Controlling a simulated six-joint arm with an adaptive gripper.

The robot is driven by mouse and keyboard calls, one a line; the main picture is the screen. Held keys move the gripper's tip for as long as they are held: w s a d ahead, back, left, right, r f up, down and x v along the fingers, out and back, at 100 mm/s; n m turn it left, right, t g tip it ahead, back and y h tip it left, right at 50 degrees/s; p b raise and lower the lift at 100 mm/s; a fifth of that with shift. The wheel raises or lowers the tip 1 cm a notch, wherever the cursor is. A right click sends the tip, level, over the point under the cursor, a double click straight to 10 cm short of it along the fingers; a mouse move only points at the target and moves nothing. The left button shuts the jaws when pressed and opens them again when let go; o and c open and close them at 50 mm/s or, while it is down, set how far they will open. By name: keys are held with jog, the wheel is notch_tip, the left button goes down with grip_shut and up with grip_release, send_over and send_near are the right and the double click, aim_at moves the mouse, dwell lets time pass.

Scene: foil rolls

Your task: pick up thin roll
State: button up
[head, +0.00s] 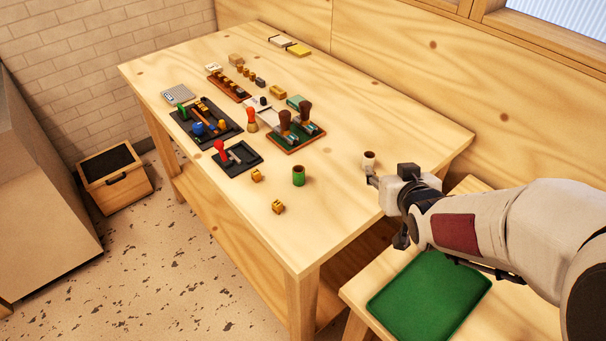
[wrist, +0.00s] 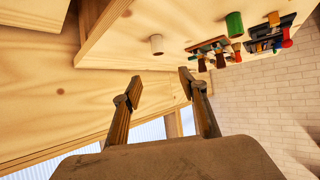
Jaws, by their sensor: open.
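Two short upright rolls with dark brown tops stand on the wooden table (head: 405,130). The white roll (head: 369,161) looks a little slimmer than the green roll (head: 299,177), which stands to its left. My gripper (head: 386,177) is just right of and in front of the white roll in the head view, over the table's right edge. In the wrist view my gripper (wrist: 161,81) shows two spread fingers with nothing between them. The white roll (wrist: 156,45) is beyond the fingertips, apart from them, and the green roll (wrist: 234,24) is farther right.
Two small yellow blocks (head: 278,207) lie near the front edge. A green stand with brown-handled stamps (head: 297,137) and black trays with stamps (head: 236,158) fill the table's left middle. A green mat (head: 430,294) lies on a lower bench. The table around the white roll is clear.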

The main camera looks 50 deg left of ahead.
aim_at(301, 175)
jog(key=s+a+f+n+g+y, duration=0.1)
jog(key=s+a+f, duration=0.1)
jog(key=s+a, duration=0.1)
jog(key=s+a+f+n+g+y, duration=0.1)
jog(key=s+a+f, duration=0.2)
jog(key=a, duration=0.3)
jog(key=s+a+f+n+y, duration=0.1)
jog(key=s+a+f, duration=0.1)
jog(key=s+a, duration=0.2)
jog(key=shift+s+a+f+g, duration=0.3)
jog(key=shift+a+f+g, duration=0.1)
jog(key=shift+a, duration=0.1)
jog(key=shift+x, duration=1.3)
jog(key=shift+w, duration=0.1)
jog(key=shift+x, duration=2.55)
jog(key=shift+w, duration=0.1)
jog(key=shift+r, duration=0.1)
jog(key=c, duration=0.9)
